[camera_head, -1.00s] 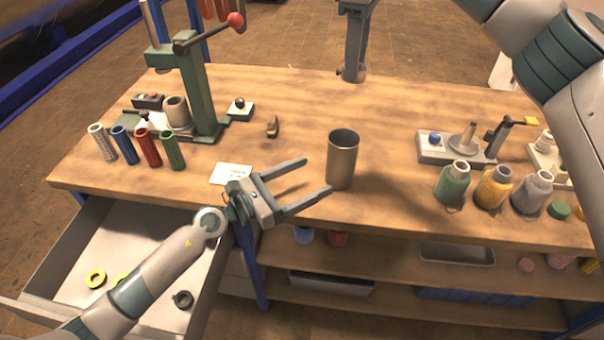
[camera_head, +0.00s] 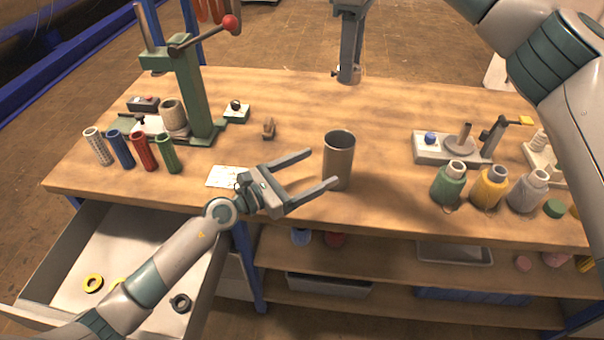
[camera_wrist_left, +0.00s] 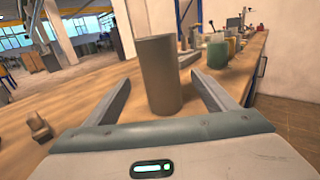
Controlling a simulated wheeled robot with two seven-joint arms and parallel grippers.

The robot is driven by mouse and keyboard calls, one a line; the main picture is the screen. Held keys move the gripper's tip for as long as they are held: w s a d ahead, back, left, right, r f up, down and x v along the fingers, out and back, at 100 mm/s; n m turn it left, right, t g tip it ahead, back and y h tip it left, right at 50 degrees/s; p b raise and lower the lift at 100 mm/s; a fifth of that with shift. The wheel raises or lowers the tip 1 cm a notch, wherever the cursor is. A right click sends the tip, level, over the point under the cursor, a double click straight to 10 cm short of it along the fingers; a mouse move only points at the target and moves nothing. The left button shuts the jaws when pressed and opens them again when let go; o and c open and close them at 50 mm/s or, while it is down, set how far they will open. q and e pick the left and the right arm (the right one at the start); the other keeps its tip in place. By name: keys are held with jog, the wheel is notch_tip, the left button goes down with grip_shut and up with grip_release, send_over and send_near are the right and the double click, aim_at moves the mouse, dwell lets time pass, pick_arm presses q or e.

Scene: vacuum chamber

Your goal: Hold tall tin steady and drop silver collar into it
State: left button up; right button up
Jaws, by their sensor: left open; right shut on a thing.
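The tall tin (camera_head: 339,160) is a grey-brown metal cylinder, open at the top and upright on the bench. My left gripper (camera_head: 323,167) is open and low over the bench, with its fingertips at the tin's left side. In the left wrist view the tin (camera_wrist_left: 160,75) stands centred between the spread fingers, with a gap on each side. My right gripper (camera_head: 347,77) points down beyond the tin, above the far part of the bench. It is shut on a small grey piece, apparently the silver collar, mostly hidden by the fingers.
Green (camera_head: 448,184), yellow (camera_head: 490,188) and grey (camera_head: 528,191) bottles stand to the right. A green press (camera_head: 195,95) and several coloured tubes stand to the left. An open drawer (camera_head: 75,250) holds rings.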

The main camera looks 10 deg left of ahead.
aim_at(339, 157)
pick_arm(q)
jog(key=x, duration=0.8)
jog(key=c, duration=1.2)
